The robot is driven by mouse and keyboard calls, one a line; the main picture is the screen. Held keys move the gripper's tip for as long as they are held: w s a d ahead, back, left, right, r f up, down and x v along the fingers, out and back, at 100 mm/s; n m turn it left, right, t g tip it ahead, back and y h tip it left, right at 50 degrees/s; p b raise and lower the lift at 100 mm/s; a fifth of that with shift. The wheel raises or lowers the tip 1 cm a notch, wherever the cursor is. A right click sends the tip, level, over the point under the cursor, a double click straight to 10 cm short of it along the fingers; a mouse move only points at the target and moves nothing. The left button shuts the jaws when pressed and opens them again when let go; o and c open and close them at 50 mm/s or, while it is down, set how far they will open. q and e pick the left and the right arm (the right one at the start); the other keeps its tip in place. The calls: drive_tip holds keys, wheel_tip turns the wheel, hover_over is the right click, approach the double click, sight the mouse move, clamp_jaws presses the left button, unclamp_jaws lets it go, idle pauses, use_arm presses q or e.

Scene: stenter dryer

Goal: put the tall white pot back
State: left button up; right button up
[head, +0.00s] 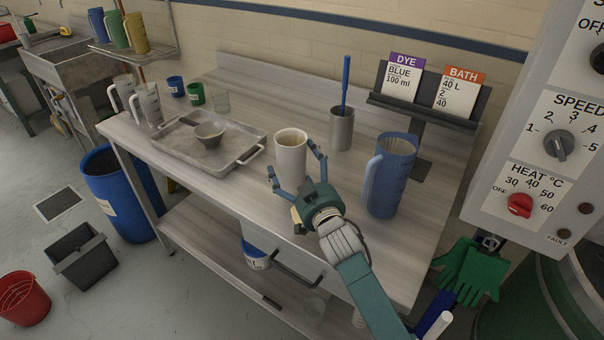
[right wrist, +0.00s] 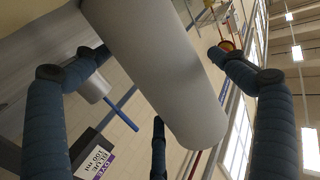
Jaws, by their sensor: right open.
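The tall white pot (head: 291,148) stands upright on the grey bench (head: 240,195), near the middle; its contents look pale brown. My right gripper (head: 293,160) is open, with its fingers on either side of the pot. In the right wrist view the pot (right wrist: 160,70) lies between the spread fingers (right wrist: 160,90), and gaps show on both sides. The pot's lower front is partly hidden by my gripper in the head view. My left gripper is not in view.
A blue jug (head: 388,178) stands close on the right, and a grey cup with a blue stirrer (head: 341,130) behind. A metal tray (head: 180,150) holding a small bowl (head: 209,135) lies to the left. Clear jugs (head: 147,105) stand at the bench's left end. A card stand (head: 425,110) is behind.

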drive_tip(key=b+v, duration=0.1)
drive_tip(key=v, duration=1.1)
